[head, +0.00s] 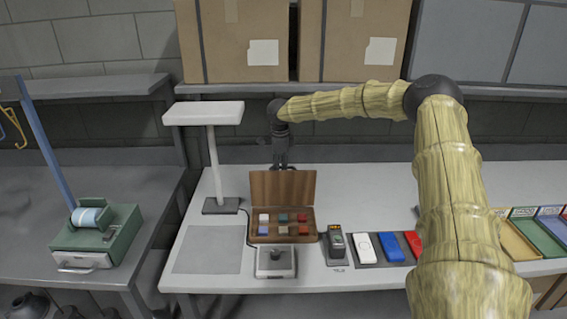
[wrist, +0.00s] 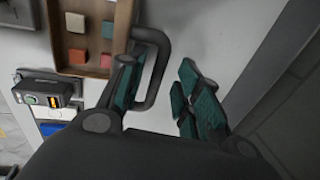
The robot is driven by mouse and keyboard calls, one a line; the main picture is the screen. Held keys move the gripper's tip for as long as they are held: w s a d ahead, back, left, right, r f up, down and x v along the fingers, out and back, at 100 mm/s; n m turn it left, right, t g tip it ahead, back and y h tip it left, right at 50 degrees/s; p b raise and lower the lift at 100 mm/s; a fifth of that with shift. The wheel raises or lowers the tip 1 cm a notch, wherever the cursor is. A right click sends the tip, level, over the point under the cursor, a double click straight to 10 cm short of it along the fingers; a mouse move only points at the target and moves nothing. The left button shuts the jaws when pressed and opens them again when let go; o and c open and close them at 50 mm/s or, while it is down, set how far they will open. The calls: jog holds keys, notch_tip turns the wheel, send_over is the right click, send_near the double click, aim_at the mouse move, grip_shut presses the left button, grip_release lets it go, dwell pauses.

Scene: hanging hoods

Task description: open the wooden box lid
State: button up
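The wooden box (head: 267,240) stands on the white bench with its lid (head: 283,188) raised about upright at the back. Small coloured blocks sit inside it. In the wrist view the box (wrist: 72,68) shows at the top left, with a dark loop handle (wrist: 165,60) beside its brown edge. My gripper (head: 282,162) is just behind and above the lid's top edge in the head view. In the wrist view my gripper (wrist: 161,72) is open, its teal-padded fingers apart. The handle's bar lies between them in the picture; contact cannot be told.
A small scale-like device (head: 276,262) stands in front of the box. A black handheld device (head: 336,243) and coloured items are to its right. A white-topped lamp (head: 212,150) stands at the left. Cardboard boxes (head: 235,40) sit on the shelf above.

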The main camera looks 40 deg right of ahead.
jog(key=shift+s+r, duration=0.15)
jog(key=shift+r, duration=0.1)
notch_tip(320, 180, up, 11)
jog(key=s+a, duration=0.1)
jog(key=shift+s+r, duration=0.2)
jog(key=shift+s, duration=0.1)
jog(key=shift+a, duration=0.1)
